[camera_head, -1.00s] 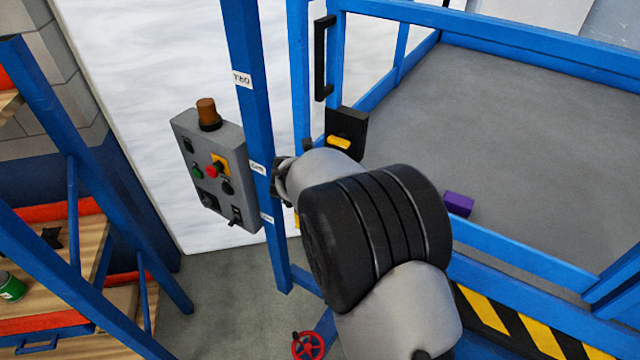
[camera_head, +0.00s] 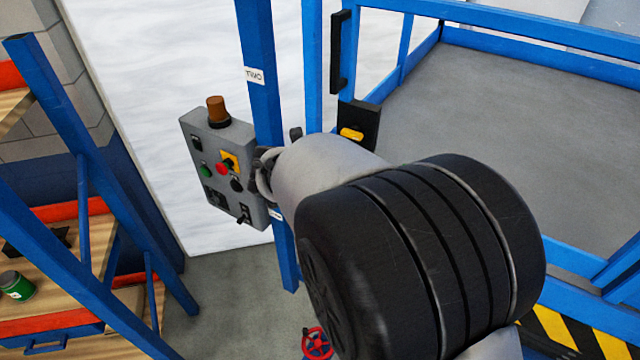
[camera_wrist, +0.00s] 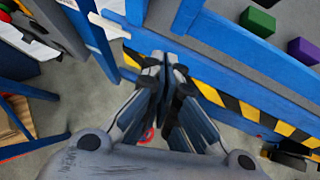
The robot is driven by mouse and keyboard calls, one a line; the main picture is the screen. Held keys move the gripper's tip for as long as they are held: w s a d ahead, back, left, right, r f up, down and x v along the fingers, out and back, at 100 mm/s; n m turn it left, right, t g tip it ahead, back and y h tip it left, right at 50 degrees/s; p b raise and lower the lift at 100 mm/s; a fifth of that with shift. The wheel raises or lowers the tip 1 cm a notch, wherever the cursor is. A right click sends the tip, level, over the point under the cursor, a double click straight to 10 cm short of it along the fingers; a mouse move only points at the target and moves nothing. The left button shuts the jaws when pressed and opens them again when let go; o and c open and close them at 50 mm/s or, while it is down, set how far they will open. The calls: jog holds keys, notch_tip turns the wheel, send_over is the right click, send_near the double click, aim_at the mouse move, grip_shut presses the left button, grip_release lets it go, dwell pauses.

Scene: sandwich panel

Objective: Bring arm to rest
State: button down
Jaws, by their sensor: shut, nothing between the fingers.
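My gripper (camera_wrist: 166,62) shows in the wrist view with its fingertips together and nothing between them. It hangs in front of the blue rail and the yellow-black striped board, apart from them as far as I can tell. In the head view my arm is folded up large in the centre and right, with its black joint in front. The gripper end, near the control box, is mostly hidden behind the arm there.
A grey control box (camera_head: 222,185) with buttons and an orange lamp hangs by a blue post (camera_head: 263,90). A fenced platform (camera_head: 510,110) lies right. A shelf (camera_head: 40,265) with a green can (camera_head: 16,286) stands left. A red valve wheel (camera_head: 317,343) is low. Green (camera_wrist: 258,21) and purple (camera_wrist: 304,50) blocks lie beyond the rail.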

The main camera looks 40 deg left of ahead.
jog(key=w+d+r+n+t+y+b, duration=0.2)
jog(key=w+d+r+n+y+b, duration=0.1)
jog(key=w+d+r+n+b, duration=0.4)
jog(key=s+d+r+n+y+b, duration=0.1)
jog(key=s+d+n+y+b, duration=0.1)
jog(key=d+n+b, duration=0.5)
jog(key=s+d+f+n+g+h+b, duration=0.2)
jog(key=s+d+f+n, duration=0.4)
jog(key=d, duration=0.6)
jog(key=s+d+f+n+g+h+b, duration=0.2)
jog(key=s+d+f+n+b, duration=0.3)
jog(key=s+d+f, duration=0.4)
jog(key=s+d+f+n+g+h+b, duration=0.1)
jog(key=s+d+f+n+h+b, duration=0.3)
jog(key=d, duration=1.3)
jog(key=s+f+n, duration=0.2)
jog(key=s+f, duration=0.2)
jog(key=s, duration=0.1)
jog(key=shift+s+f+n+g, duration=0.3)
jog(key=shift+s+n+g, duration=0.1)
jog(key=shift+a, duration=0.15)
